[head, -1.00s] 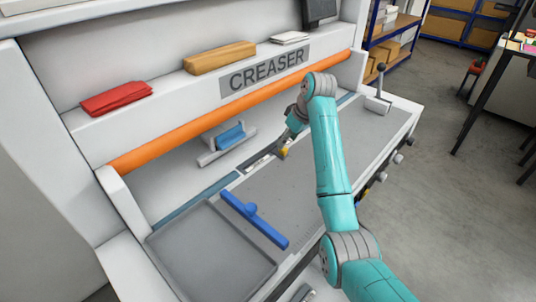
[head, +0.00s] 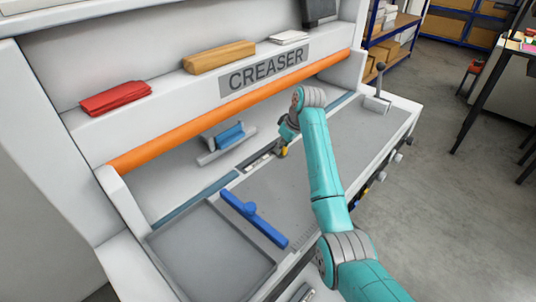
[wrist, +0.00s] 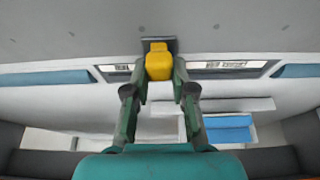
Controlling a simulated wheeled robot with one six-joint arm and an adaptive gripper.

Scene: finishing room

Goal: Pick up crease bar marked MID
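The crease bar (wrist: 240,66) is a dark strip with pale label patches, lying in the slot of the creaser bed. Its lettering is too small to read, so I cannot confirm MID. A yellow grip block (wrist: 160,62) stands up at its middle. My gripper (wrist: 160,70) has one fingertip against each side of this block, with no gap visible. In the head view, the bar (head: 258,159) shows left of the wrist, with the yellow block (head: 283,152) just below my gripper (head: 284,143). The bar still lies in the slot; part is hidden by my arm.
A grey holder with a blue block (head: 229,136) is behind the bar. An orange roller (head: 220,112) runs above the bed. A lever (head: 380,82) stands at right.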

